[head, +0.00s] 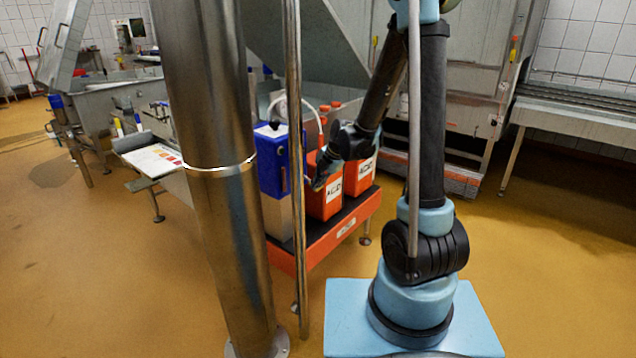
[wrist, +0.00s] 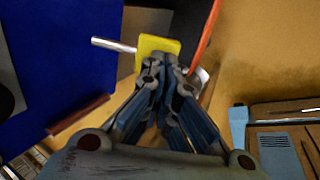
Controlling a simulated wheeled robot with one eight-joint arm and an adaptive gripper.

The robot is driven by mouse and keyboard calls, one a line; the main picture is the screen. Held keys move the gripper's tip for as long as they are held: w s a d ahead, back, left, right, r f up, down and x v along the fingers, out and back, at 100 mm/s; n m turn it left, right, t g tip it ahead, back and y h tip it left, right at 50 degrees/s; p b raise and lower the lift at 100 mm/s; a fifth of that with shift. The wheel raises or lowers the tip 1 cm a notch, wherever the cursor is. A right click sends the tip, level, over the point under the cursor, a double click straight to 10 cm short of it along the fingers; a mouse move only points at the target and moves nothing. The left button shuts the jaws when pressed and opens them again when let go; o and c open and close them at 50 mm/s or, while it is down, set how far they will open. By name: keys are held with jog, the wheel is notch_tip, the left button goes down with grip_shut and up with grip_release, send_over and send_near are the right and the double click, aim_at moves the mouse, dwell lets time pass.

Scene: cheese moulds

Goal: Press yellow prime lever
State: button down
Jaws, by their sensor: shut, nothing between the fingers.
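The yellow lever (wrist: 158,45) shows in the wrist view as a small yellow block just beyond my fingertips. A metal rod (wrist: 112,43) sticks out to its left. My gripper (wrist: 163,66) is shut and empty, its fingertips overlapping the block's lower edge in the picture; I cannot tell whether they touch it. In the head view my gripper (head: 318,182) is low beside the blue box (head: 271,160), in front of the orange canisters. The lever is not visible in the head view. The blue box fills the left of the wrist view (wrist: 60,60).
Two orange canisters (head: 324,200) with white labels stand on an orange-edged platform (head: 345,232) right of the blue box. A steel column (head: 215,190) and a thin pole (head: 297,160) stand in front. A sloped panel (head: 155,160) is at left. Yellow floor is open at right.

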dwell(0.6)
jog(key=v, duration=1.3)
jog(key=shift+s+d, duration=0.4)
jog(key=shift+d, duration=0.15)
jog(key=shift+r, duration=0.1)
dwell(0.5)
jog(key=s+d+f+m+h, duration=0.2)
jog(key=s+d+m, duration=0.7)
jog(key=s+m, duration=0.4)
jog(key=s+d+f+m+h, duration=0.2)
jog(key=s+d+f+m, duration=0.1)
jog(key=s+d+m, duration=0.6)
jog(key=s+m, duration=0.4)
jog(key=m, duration=0.2)
jog(key=shift+m+g, duration=0.3)
jog(key=shift+g, duration=0.1)
